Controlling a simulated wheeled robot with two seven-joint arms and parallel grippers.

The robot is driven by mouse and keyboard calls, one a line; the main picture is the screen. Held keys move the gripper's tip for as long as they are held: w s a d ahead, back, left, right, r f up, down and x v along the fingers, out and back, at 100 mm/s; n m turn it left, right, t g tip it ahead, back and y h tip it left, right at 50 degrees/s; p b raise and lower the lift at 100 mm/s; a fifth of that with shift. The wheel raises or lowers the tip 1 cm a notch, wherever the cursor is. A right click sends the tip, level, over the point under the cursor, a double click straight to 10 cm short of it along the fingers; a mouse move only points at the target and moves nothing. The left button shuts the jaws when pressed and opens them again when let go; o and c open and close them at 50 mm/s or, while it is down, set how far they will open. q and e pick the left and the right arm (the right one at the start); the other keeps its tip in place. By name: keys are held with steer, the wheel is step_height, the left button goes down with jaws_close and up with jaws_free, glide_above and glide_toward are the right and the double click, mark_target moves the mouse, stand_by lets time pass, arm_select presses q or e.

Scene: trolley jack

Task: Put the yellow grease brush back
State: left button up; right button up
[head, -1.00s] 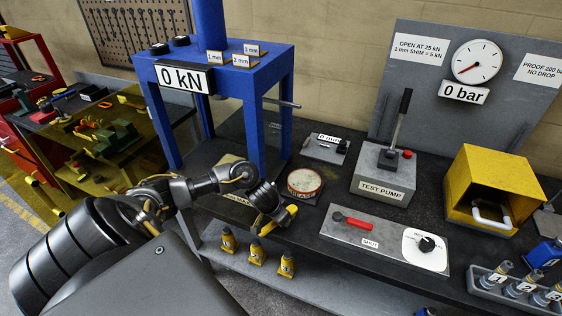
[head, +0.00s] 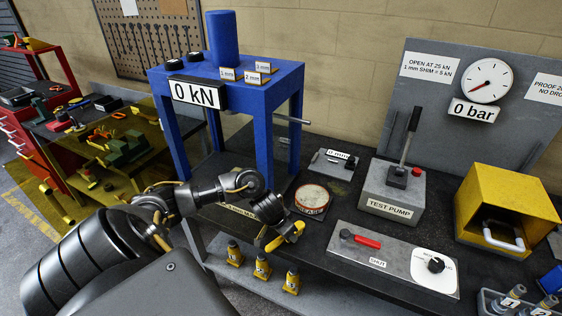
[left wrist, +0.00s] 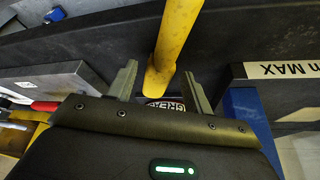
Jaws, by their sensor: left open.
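The yellow grease brush shows as a yellow handle (left wrist: 178,35) in the left wrist view. It runs from the top edge down between the two fingers of my left gripper (left wrist: 160,88), with a gap visible on each side. The gripper is open. In the head view my left gripper (head: 279,236) is at the front edge of the bench, just in front of the grease tin, with yellow showing at its fingers. The round grease tin (head: 311,197) has a red rim and a label; part of its label also shows behind the handle in the wrist view. The brush's bristle end is hidden.
A blue press frame (head: 268,150) stands behind my left arm. The test pump (head: 390,190), a grey panel with a red lever (head: 362,241) and a yellow box (head: 505,190) stand to the right. Several yellow bottles (head: 261,268) stand on the shelf below.

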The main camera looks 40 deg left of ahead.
arm_select(q)
steer(key=p+v, duration=0.1)
steer(key=v, duration=0.8)
steer(key=shift+s+r, duration=0.15)
steer(key=shift+r, duration=0.1)
